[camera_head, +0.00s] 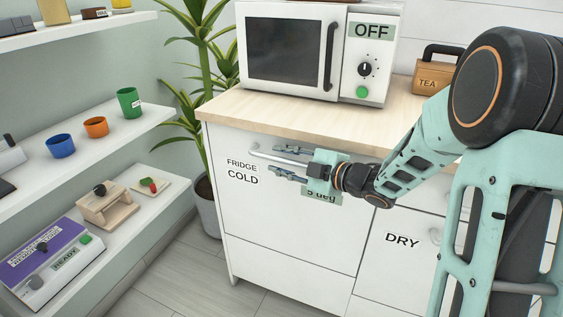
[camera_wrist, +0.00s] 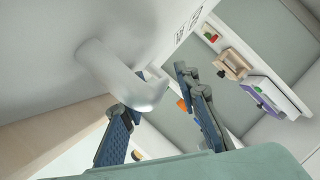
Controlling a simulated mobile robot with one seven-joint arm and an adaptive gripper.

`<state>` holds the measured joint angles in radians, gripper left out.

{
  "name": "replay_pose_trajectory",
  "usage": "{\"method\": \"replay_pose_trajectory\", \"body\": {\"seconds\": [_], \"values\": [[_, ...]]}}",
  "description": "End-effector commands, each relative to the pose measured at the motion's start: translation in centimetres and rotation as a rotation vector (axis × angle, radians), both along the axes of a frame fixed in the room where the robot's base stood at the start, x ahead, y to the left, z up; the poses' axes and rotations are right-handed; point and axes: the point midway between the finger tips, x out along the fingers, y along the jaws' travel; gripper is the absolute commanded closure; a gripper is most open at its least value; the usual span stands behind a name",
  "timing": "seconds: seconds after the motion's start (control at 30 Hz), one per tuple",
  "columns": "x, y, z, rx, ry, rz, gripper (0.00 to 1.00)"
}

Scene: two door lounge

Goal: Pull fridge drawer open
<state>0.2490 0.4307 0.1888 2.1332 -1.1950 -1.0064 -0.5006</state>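The fridge drawer (camera_head: 285,225) is a white front under the wooden counter, labelled "FRIDGE COLD", and it appears closed. Its pale bar handle (camera_head: 262,154) runs across the upper part of the front. My gripper (camera_head: 273,160) is at the handle, with its two fingers spread, one above and one below the bar in the head view. In the wrist view the handle (camera_wrist: 128,82) looms close and partly covers one finger; the other finger stands apart from it. I cannot tell whether either finger touches the bar. My gripper covers part of the "5 deg" label.
A microwave (camera_head: 290,55) marked "OFF" and a wooden tea box (camera_head: 432,80) stand on the counter (camera_head: 300,121). A "DRY" drawer (camera_head: 400,265) is to the right. Shelves (camera_head: 80,140) and a potted plant (camera_head: 205,200) are at left. Floor (camera_head: 180,270) before the drawer is clear.

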Motion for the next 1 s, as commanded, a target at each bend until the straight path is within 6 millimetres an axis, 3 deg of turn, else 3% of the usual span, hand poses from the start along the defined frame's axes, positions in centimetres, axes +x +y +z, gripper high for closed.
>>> {"method": "replay_pose_trajectory", "body": {"seconds": [0.17,0.43,1.0], "values": [[0.00,0.00,0.02,0.000,0.000,0.000,0.71],[0.00,-0.03,0.03,0.000,0.000,0.000,1.00],[-0.02,-0.05,0.01,0.000,0.000,0.000,1.00]]}}
